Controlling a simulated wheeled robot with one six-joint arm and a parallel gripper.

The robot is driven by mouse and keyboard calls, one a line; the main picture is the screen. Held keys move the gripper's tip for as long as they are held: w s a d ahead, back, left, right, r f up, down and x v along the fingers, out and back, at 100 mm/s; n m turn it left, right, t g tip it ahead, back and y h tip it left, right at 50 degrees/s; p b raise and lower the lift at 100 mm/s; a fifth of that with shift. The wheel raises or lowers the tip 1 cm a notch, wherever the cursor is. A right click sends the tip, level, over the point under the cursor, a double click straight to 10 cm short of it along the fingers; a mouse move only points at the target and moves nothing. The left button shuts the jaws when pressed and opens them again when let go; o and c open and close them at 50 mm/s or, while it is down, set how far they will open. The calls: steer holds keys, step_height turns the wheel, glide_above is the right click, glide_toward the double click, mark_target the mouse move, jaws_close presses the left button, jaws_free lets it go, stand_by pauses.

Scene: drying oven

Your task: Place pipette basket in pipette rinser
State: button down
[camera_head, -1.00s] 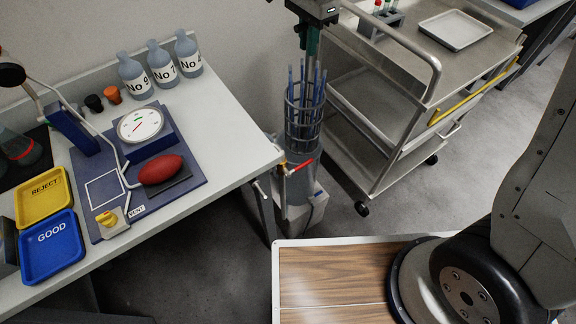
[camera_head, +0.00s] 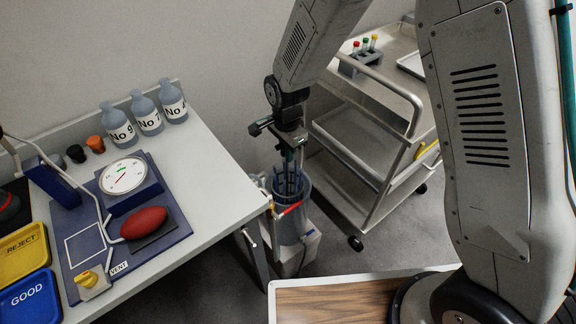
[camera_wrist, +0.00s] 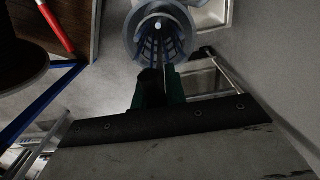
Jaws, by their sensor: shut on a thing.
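My gripper (camera_head: 289,152) points down over the pipette rinser and is shut on the upper part of the pipette basket (camera_head: 289,184). The basket is a wire cage with blue pipettes. It sits mostly inside the rinser (camera_head: 291,224), a grey translucent upright cylinder, with its top near the rim. In the wrist view the basket (camera_wrist: 160,47) shows inside the round rim of the rinser (camera_wrist: 131,36), beyond the green fingertips (camera_wrist: 160,84). The lower part of the basket is hard to see through the cylinder wall. I cannot tell whether it touches the bottom.
A white bench (camera_head: 215,190) with numbered bottles (camera_head: 147,114), a dial gauge, a red bulb and trays stands left of the rinser. A steel cart (camera_head: 350,155) with a tube rack (camera_head: 362,60) stands close on its right. A red-handled valve (camera_head: 291,209) sits on the rinser's front.

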steer(key=shift+f, duration=3.45)
